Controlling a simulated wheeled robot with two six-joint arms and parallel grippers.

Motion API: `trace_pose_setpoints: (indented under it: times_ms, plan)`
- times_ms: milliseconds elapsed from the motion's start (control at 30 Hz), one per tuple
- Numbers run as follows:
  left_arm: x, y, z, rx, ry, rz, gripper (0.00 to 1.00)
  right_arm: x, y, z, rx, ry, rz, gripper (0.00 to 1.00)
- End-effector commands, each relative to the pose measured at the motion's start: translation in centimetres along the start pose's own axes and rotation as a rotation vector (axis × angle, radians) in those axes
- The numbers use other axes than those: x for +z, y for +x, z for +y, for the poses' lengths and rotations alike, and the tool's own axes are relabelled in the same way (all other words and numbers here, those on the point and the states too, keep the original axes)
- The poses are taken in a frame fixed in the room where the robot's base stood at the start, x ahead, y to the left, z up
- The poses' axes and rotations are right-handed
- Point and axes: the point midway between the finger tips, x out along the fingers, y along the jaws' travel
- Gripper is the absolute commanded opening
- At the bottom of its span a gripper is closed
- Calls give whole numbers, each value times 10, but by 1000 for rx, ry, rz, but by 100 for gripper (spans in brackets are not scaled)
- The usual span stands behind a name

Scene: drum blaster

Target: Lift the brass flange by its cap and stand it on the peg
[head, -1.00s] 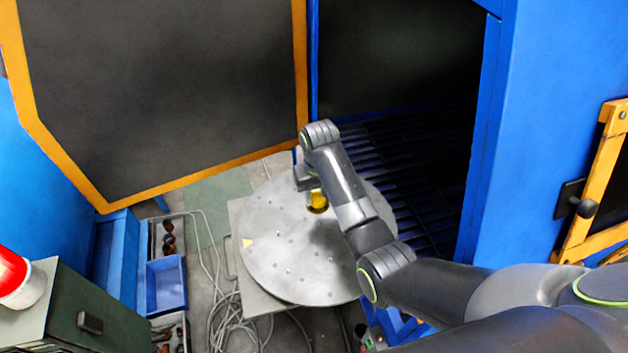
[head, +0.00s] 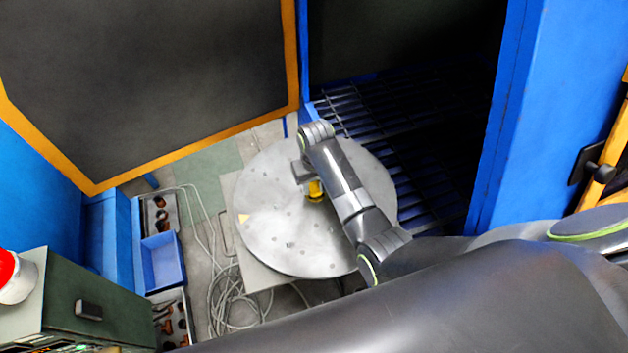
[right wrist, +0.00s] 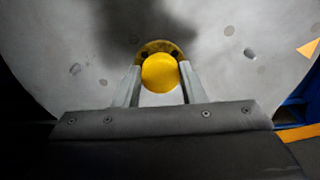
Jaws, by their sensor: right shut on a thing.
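The brass flange (head: 315,191) shows as a small yellow piece over the grey round plate, partly covered by my right gripper (head: 309,182). In the right wrist view its round yellow cap (right wrist: 160,73) sits between the two fingers of my right gripper (right wrist: 160,84), which is shut on it. The flange's brass rim with dark holes shows just beyond the cap. I cannot tell whether the flange touches the plate. I cannot make out which feature is the peg. My left gripper is not in view.
The round plate (head: 275,238) has several small holes and stubs and a yellow triangle mark (head: 244,217). A dark orange-edged door (head: 150,80) stands behind left, a dark blue-framed opening with slats (head: 430,150) at right. A blue bin (head: 162,262) and loose cables (head: 225,310) lie left.

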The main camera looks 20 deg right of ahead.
Motion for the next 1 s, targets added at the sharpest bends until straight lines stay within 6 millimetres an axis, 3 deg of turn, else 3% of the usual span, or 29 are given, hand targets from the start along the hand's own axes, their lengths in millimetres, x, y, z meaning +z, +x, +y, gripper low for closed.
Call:
trace_pose_setpoints:
  times_ms: [1000]
  plan:
    - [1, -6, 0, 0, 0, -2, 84, 4, 7, 2, 0, 0, 0, 14]
